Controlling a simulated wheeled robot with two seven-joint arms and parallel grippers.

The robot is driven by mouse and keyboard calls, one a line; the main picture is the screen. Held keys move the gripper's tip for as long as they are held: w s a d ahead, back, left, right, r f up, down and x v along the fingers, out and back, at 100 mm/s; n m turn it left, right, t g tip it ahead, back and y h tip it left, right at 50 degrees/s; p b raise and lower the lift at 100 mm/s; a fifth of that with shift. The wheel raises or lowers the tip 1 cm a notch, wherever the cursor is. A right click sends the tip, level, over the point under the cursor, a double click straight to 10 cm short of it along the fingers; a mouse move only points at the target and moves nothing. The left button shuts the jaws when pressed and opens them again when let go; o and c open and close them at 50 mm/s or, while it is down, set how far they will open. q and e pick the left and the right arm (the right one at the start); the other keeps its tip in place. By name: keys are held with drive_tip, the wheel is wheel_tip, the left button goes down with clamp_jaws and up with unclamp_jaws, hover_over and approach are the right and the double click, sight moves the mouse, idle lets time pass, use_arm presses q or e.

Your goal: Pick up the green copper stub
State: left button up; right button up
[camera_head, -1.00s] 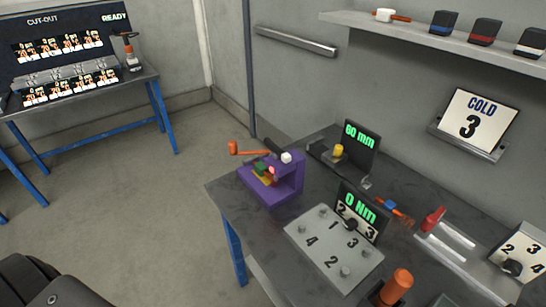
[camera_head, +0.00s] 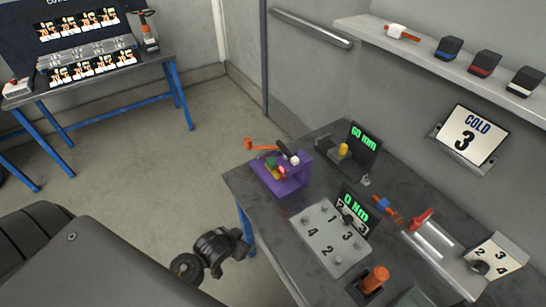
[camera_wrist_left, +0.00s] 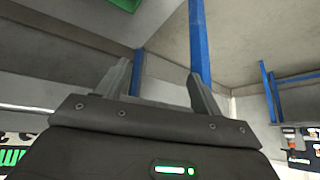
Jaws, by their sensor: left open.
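The green copper stub (camera_head: 270,163) appears as a small green piece in the purple fixture (camera_head: 280,181) near the left end of the workbench in the head view. Yellow and red pieces are close by it, too small to tell apart clearly. My left gripper (camera_head: 228,245) is a dark shape left of the bench's front edge, apart from the fixture and lower in the picture. In the left wrist view its two fingers (camera_wrist_left: 161,80) are spread with nothing between them. The stub cannot be made out in that view. My right gripper is not in view.
An orange-handled lever (camera_head: 262,147) sticks out left from the fixture. A grey numbered plate (camera_head: 330,238), a display (camera_head: 364,148) and a red-handled tool (camera_head: 421,219) occupy the bench. Blue legs (camera_wrist_left: 199,40) rise beyond my fingers in the wrist view. Open floor lies left of the bench.

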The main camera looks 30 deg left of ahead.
use_arm(q)
wheel_tip(320, 180, up, 7)
drive_tip(key=p, duration=0.1)
drive_tip(key=t+h+p, duration=0.1)
drive_tip(key=t+h, duration=0.1)
drive_tip(key=t, duration=0.4)
approach(272, 161)
drive_tip(key=shift+w+f+p, duration=0.4)
drive_tip(key=shift+w+f, duration=0.25)
drive_tip(key=shift+w, duration=0.1)
drive_tip(key=shift+w+d+f, duration=0.1)
drive_tip(key=shift+w+f, duration=0.1)
drive_tip(key=shift+w, duration=0.1)
drive_tip(key=shift+w+r, duration=0.1)
drive_tip(key=shift+w, duration=0.15)
drive_tip(key=shift+p+x, duration=0.95)
drive_tip(key=shift+x, duration=1.45)
drive_tip(key=shift+d+r, duration=0.1)
drive_tip(key=shift+d, duration=0.05)
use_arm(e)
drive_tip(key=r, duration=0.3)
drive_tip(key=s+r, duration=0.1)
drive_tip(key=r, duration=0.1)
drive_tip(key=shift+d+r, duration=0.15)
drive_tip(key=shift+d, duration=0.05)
use_arm(q)
drive_tip(key=c, duration=1.1)
